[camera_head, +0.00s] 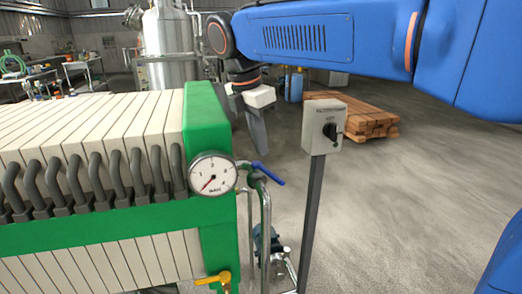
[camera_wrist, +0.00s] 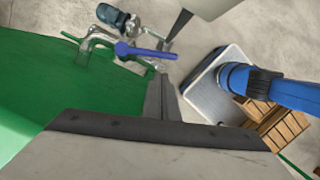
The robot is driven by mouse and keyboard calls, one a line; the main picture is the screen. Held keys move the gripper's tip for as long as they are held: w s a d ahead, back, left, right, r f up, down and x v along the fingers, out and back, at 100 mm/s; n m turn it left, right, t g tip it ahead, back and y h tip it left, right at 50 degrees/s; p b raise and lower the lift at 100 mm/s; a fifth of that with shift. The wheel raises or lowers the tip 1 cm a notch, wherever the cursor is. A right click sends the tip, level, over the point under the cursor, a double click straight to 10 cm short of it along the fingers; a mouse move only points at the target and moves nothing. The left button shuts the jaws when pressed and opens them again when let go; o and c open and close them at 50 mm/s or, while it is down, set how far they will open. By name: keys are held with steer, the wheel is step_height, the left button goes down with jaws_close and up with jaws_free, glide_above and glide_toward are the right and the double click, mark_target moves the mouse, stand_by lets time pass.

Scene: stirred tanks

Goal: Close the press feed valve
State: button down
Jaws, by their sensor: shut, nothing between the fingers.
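A blue lever handle (camera_head: 268,174) sits on the pipework beside the green end of the filter press, just right of the round gauge. It slants down to the right in the head view. The blue lever also shows in the wrist view (camera_wrist: 145,51), near the top. My gripper (camera_head: 260,150) points down, above and slightly left of the lever in the head view, apart from it. Its dark fingers are together and empty; they also show in the wrist view (camera_wrist: 168,88). No label shows on the lever.
A pressure gauge (camera_head: 213,174) is on the filter press (camera_head: 205,125). A yellow lever (camera_head: 214,279) sits lower on the press. A grey switch box (camera_head: 322,127) on a post stands to the right. A pump (camera_head: 266,241) is below. Wooden beams (camera_head: 365,117) lie behind; floor at right is clear.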

mark_target(276, 176)
steer(key=x, duration=0.8)
steer(key=shift+f, duration=0.4)
steer(key=shift+d, duration=0.1)
steer(key=shift+w+d+n+t, duration=0.15)
steer(key=shift+w+d+n, duration=0.2)
steer(key=shift+d+n, duration=0.35)
steer(key=shift+w+d+n+t, duration=0.15)
steer(key=shift+w+d+n, duration=0.15)
steer(key=shift+d+n, duration=0.4)
steer(key=shift+w+d+y, duration=0.3)
steer(key=shift+w+d, duration=0.65)
steer(key=shift+w, duration=0.15)
steer(key=shift+r, duration=0.15)
